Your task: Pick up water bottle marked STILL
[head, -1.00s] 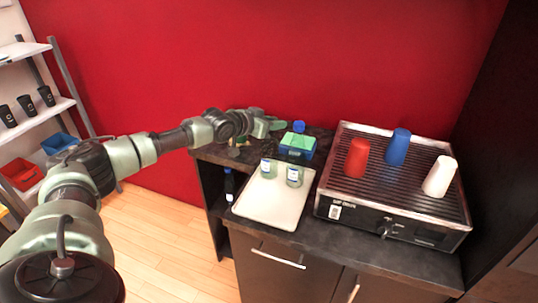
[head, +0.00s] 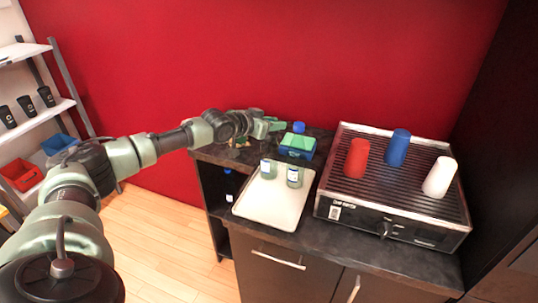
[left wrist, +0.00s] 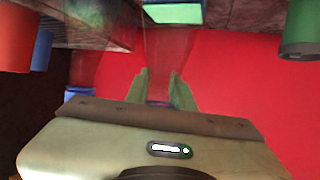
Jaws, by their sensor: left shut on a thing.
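My left gripper (head: 280,125) is at the back of the counter, beside a blue-capped bottle (head: 298,127) that stands behind a green-topped blue box. In the left wrist view, which looks upside down, the two green fingers (left wrist: 161,88) are shut on a clear bottle with a blue cap (left wrist: 157,103). A second clear bottle with a blue cap (left wrist: 80,91) is to the left of the fingers there. No STILL marking can be read on either bottle. My right gripper is not in view.
The green-topped blue box (head: 297,147) is close in front of the gripper. Two small labelled jars (head: 268,169) stand on a pale tray (head: 270,207). A grill (head: 385,215) with red, blue and white cups is to the right. Another blue-capped bottle (head: 229,186) is on the cabinet shelf below.

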